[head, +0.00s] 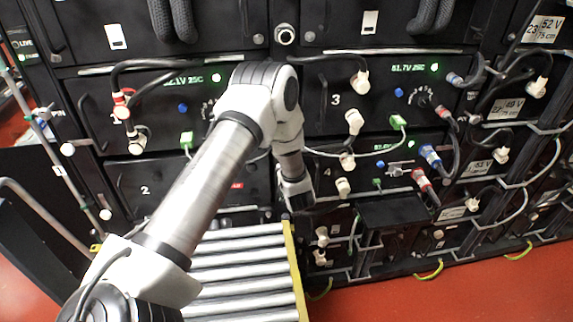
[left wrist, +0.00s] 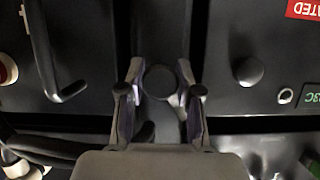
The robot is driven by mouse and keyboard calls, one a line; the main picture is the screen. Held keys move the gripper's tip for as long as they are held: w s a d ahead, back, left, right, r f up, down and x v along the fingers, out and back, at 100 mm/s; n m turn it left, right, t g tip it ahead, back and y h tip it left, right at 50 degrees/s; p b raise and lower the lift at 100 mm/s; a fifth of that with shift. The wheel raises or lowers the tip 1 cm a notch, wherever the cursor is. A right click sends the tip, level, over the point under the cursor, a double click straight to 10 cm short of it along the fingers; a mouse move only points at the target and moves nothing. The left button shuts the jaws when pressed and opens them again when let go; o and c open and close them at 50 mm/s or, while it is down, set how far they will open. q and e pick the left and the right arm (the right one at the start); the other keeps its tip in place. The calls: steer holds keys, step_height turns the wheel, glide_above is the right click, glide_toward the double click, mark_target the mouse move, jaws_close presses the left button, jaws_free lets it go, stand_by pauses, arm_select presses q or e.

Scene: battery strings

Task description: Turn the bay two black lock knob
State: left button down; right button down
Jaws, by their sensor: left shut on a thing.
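The bay two front panel (head: 165,187), marked "2", is at lower left in the head view, partly behind my left arm. My left gripper (head: 297,200) points at the rack by this panel's right edge. In the left wrist view my left gripper (left wrist: 159,97) has one finger on each side of a round black lock knob (left wrist: 159,80) and is shut on it. The knob is hidden in the head view. A second round black knob (left wrist: 247,71) stands free to the right in the wrist view. My right gripper is not in view.
A roller table (head: 240,270) with a yellow edge stands below bay two. A bent black handle (left wrist: 45,55) is left of the gripper in the wrist view. A red label (left wrist: 303,9) is at upper right. Cables and white connectors (head: 354,122) crowd the bays to the right.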

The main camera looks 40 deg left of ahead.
arm_select(q)
steer(key=shift+m+g+y+p, duration=0.5)
steer(key=shift+m+y, duration=0.1)
steer(key=shift+m, duration=0.6)
steer(key=shift+m+g+y, duration=0.5)
steer(key=shift+m, duration=0.5)
steer(key=c, duration=0.8)
jaws_free()
steer(key=shift+w, duration=0.1)
steer(key=shift+o, duration=0.2)
steer(key=shift+d, duration=0.1)
steer(key=v, duration=1.1)
steer(key=shift+s+d, duration=0.25)
steer(key=shift+d, duration=0.05)
